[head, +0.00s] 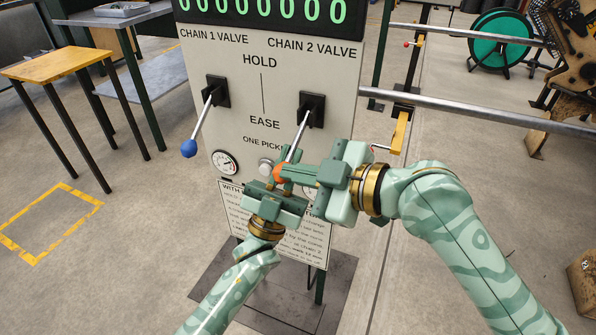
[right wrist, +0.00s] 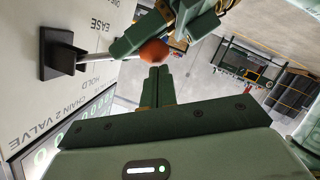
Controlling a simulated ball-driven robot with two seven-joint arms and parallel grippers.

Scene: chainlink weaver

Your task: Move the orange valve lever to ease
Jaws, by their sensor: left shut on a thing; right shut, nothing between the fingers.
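The orange valve lever is a metal rod with an orange ball (head: 279,171) on its end. It comes out of a black mount (head: 312,108) under the CHAIN 2 VALVE label and slants down, its ball lower in the picture than the EASE label (head: 264,122). My left gripper (head: 274,180) is shut on the ball, which is partly hidden. The ball (right wrist: 153,52) also shows in the right wrist view, by the left gripper's fingers. My right gripper (head: 289,172) is shut and empty, its fingertips (right wrist: 157,72) close beside the ball; I cannot tell whether they touch.
A blue-ball lever (head: 188,148) stands on the left of the same panel (head: 236,55), slanting down. A gauge (head: 225,162) and a pale knob (head: 265,167) sit below. A metal bar (head: 470,107) runs off to the right. A wooden-topped table (head: 55,63) stands left.

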